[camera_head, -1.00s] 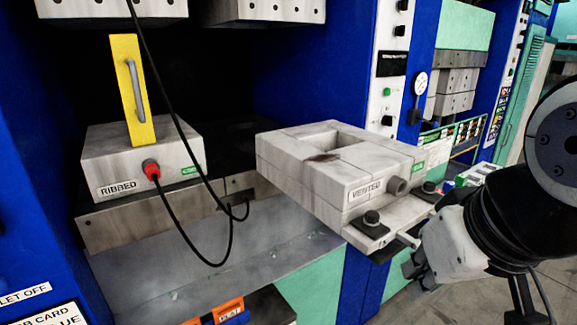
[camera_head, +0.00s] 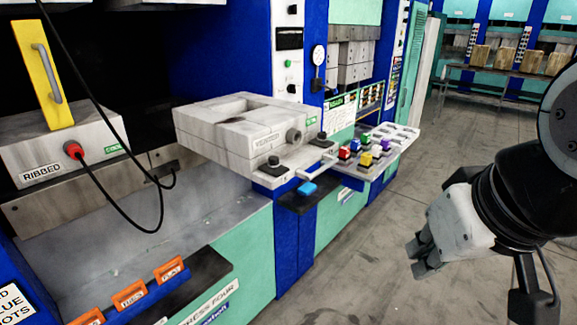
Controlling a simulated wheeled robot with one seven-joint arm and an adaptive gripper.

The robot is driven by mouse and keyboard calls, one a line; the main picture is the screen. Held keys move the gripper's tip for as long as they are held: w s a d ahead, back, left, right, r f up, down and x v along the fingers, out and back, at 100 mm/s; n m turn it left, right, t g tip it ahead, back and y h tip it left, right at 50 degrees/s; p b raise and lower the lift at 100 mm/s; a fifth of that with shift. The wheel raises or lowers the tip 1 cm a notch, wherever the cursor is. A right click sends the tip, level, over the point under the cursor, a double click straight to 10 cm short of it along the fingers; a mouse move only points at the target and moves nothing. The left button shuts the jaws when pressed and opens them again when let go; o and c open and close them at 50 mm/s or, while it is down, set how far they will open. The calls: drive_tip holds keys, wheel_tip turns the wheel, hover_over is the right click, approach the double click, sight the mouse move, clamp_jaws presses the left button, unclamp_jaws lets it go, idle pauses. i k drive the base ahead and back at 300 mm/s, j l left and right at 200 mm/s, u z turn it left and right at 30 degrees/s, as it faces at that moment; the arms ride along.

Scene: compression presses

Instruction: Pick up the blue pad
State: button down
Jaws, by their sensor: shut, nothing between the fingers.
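A light tray (camera_head: 405,133) beyond the grey mould marked VENTED (camera_head: 232,130) holds several small coloured blocks. One of them is blue (camera_head: 366,137), among red, purple, green and yellow ones. A separate flat blue piece (camera_head: 307,188) sits on a dark ledge (camera_head: 318,197) below the mould. I cannot tell for certain which of the two is the blue pad. My gripper (camera_head: 417,260) is at the right, pointing down and left over the floor. It is shut and empty, apart from both blue things.
A mould marked RIBBED (camera_head: 60,150) with a yellow handled plate (camera_head: 43,75) and black cable stands at left. Orange tags (camera_head: 130,294) line the lower press edge. The floor (camera_head: 385,225) at right is open, with a far bench (camera_head: 480,88) behind.

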sight(308, 189)
drive_tip(key=i+l+u, duration=0.25)
drive_tip(key=i+l, duration=0.3)
drive_tip(key=i+l+u, duration=0.15)
drive_tip(key=l, duration=0.25)
drive_tip(key=i+l+u, duration=0.1)
drive_tip(key=i+l, duration=0.2)
drive_tip(key=i+l+u, duration=0.15)
drive_tip(key=l, duration=0.25)
drive_tip(key=i+l+u, duration=0.1)
drive_tip(key=i+l, duration=0.15)
drive_tip(key=l, duration=0.2)
drive_tip(key=i+l+u, duration=0.15)
drive_tip(key=l, duration=0.25)
